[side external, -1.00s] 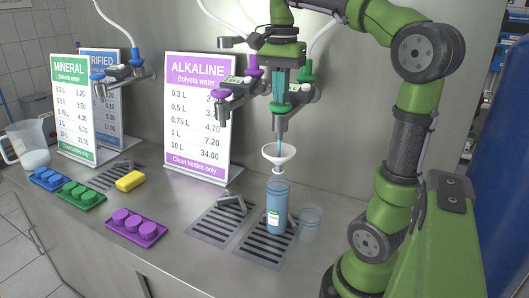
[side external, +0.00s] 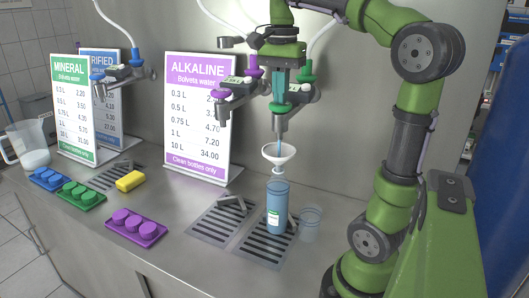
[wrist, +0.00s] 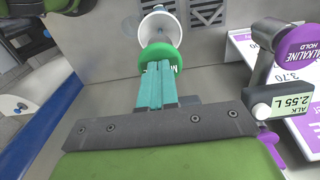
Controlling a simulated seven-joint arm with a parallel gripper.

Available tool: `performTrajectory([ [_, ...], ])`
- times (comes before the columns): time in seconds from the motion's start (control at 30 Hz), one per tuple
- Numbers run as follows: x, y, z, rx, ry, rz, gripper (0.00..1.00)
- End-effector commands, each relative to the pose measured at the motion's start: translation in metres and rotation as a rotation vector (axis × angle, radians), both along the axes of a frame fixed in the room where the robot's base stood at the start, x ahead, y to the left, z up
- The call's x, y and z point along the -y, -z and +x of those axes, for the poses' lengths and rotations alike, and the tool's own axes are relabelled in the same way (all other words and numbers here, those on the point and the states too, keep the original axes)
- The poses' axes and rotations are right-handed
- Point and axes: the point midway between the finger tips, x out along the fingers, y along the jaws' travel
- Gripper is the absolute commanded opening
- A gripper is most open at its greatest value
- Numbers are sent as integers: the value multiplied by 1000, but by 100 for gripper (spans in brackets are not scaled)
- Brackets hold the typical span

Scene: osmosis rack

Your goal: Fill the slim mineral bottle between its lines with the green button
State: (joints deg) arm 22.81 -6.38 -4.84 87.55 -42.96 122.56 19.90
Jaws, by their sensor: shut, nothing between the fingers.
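The slim mineral bottle (side external: 277,208) stands upright on the right drain grate, with a white and green label and blue contents. I cannot read its fill lines at this size. A white funnel (side external: 279,153) sits in its mouth; it also shows in the wrist view (wrist: 160,28). A thin blue stream (side external: 280,138) falls from the right tap into the funnel. My gripper (side external: 280,104) is shut and empty, pointing down above that tap. In the wrist view its fingertips (wrist: 159,70) are at the green button (wrist: 162,57) and appear to touch it.
A clear cup (side external: 311,222) stands right of the bottle. The purple-button tap (side external: 225,95) is close on the left. Cap trays, including a purple one (side external: 137,227), and a yellow sponge (side external: 130,181) lie left. The counter front is clear.

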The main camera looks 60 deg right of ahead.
Motion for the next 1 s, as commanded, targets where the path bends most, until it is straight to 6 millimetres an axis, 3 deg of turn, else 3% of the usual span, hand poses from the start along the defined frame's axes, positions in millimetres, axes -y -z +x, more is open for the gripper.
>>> performTrajectory([
  [0.17, 0, -1, 0, -2, 0, 1, 0],
  [0.57, 0, -38, 0, -1, -1, -1, 0],
  [1.0, 0, -40, 0, 0, 0, 0, 0],
])
